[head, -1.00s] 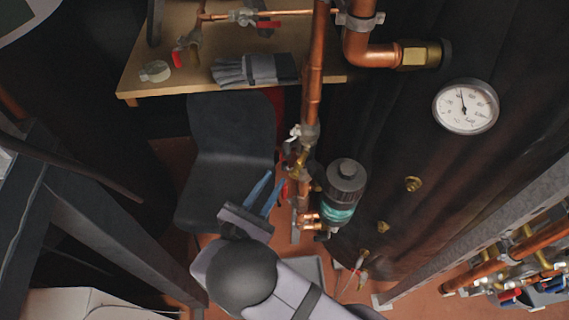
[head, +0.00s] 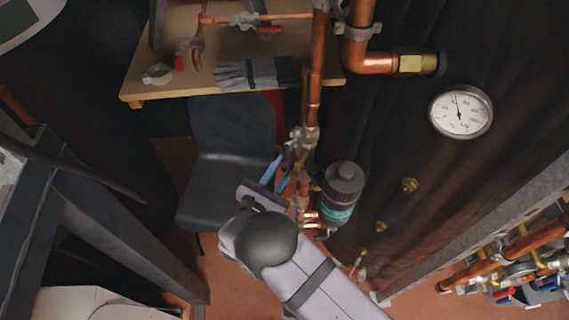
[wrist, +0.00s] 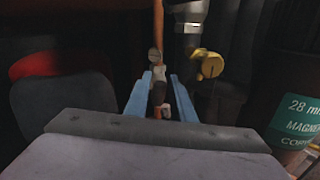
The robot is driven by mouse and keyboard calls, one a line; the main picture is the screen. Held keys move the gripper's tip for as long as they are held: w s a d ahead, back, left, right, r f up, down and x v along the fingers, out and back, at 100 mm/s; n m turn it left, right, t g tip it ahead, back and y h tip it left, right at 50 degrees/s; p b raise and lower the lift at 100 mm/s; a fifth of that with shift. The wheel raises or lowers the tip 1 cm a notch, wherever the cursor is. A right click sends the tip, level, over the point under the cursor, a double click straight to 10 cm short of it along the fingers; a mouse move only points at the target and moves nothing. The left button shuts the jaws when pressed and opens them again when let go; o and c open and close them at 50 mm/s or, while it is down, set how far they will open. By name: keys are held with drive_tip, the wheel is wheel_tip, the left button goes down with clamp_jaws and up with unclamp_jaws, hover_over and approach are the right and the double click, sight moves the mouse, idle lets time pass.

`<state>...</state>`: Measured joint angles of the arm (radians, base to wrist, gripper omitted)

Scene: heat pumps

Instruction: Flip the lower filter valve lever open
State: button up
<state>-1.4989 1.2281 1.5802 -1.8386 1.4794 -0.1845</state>
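The filter (head: 340,198), a dark canister with a teal label, stands at the copper pipe in the head view. Its label shows at the right edge of the wrist view (wrist: 300,118). My gripper (head: 283,170) is beside the pipe, left of the filter. In the wrist view my blue fingers (wrist: 160,78) are apart, with a small valve part (wrist: 159,74), pale and reddish, seen between or beyond them. I cannot tell whether they touch it. The lower valve lever is largely hidden by my gripper in the head view, and its position is unclear.
The vertical copper pipe (head: 315,75) rises above the valves. A brass fitting (wrist: 207,65) is close to the right finger in the wrist view. A dark chair (head: 225,130) is to the left. A gauge (head: 460,111) is on the dark tank at right.

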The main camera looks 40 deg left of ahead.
clamp_jaws()
drive_tip(key=shift+w+a+r+n+g+p, duration=0.3)
drive_tip(key=shift+n+g+p, duration=0.1)
drive_tip(key=shift+g+p, duration=0.2)
drive_tip(key=shift+w+a+f+n+g+h, duration=0.15)
drive_tip(key=shift+w+a+n+g+h, duration=0.2)
drive_tip(key=shift+g, duration=0.25)
unclamp_jaws()
drive_tip(key=shift+s, duration=0.15)
